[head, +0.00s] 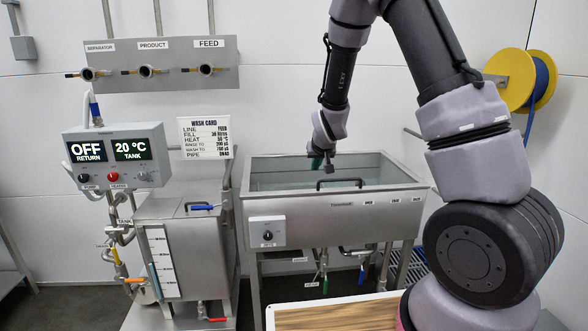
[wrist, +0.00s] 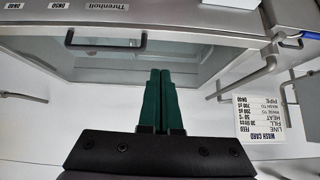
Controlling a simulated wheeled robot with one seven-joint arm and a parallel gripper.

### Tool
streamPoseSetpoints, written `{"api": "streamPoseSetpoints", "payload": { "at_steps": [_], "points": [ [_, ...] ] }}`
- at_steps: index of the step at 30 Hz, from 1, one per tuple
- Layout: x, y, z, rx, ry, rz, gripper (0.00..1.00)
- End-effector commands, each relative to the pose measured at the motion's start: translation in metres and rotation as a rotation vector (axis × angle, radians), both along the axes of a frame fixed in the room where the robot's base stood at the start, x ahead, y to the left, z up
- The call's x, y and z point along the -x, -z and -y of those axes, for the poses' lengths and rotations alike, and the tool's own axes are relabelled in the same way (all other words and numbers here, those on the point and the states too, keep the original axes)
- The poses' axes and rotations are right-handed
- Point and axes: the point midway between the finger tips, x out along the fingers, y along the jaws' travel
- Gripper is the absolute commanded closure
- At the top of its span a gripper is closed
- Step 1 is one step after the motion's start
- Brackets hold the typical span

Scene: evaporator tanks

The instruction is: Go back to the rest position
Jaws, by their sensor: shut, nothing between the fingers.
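My gripper (head: 322,163) hangs fingers-down over the stainless wash basin (head: 330,209) in the head view. In the wrist view its two green fingers (wrist: 161,72) are together with nothing between them. The wrist view is upside down and shows the basin's front panel (wrist: 170,22) with a dark bar handle (wrist: 105,44). My arm reaches up from the right, folds over at the top and comes down toward the basin. The fingertips look clear of the handle, but their exact height over the basin is hard to tell.
A control box (head: 115,158) reads OFF and 20 °C above a smaller tank (head: 180,250). A wash card (head: 208,137) stands between tank and basin. Feed pipes on a panel (head: 160,67) are at back left. A yellow hose reel (head: 507,80) hangs right. A wooden-topped table (head: 335,317) is in front.

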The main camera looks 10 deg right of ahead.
Motion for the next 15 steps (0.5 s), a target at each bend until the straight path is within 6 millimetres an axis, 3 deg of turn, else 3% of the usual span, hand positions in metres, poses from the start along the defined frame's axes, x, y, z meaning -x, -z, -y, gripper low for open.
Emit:
{"api": "streamPoseSetpoints", "payload": {
  "at_steps": [4,8,15],
  "points": [
    [0.019,-0.051,0.013,-0.077,0.042,-0.016,1.00],
    [0.051,-0.103,0.027,-0.154,0.077,-0.045,1.00],
    [0.128,-0.181,0.050,-0.266,0.120,-0.089,1.00]
  ]
}}
